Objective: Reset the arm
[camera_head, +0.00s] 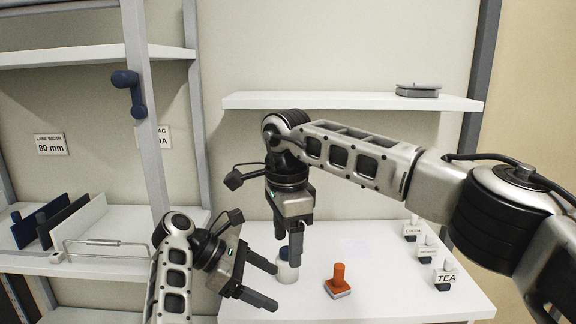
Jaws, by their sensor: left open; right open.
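My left gripper (277,287) is open, low at the front left of the white counter, its two fingers pointing right. My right gripper (287,246) is open and hangs with its fingers pointing down. My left gripper's upper finger ends close to this cylinder in the picture.
An orange-handled block (338,281) stands on the counter (390,295). Several labelled pieces, including TEA (445,277), line the right side. A shelf (350,101) and a grey post (146,110) stand near my arms.

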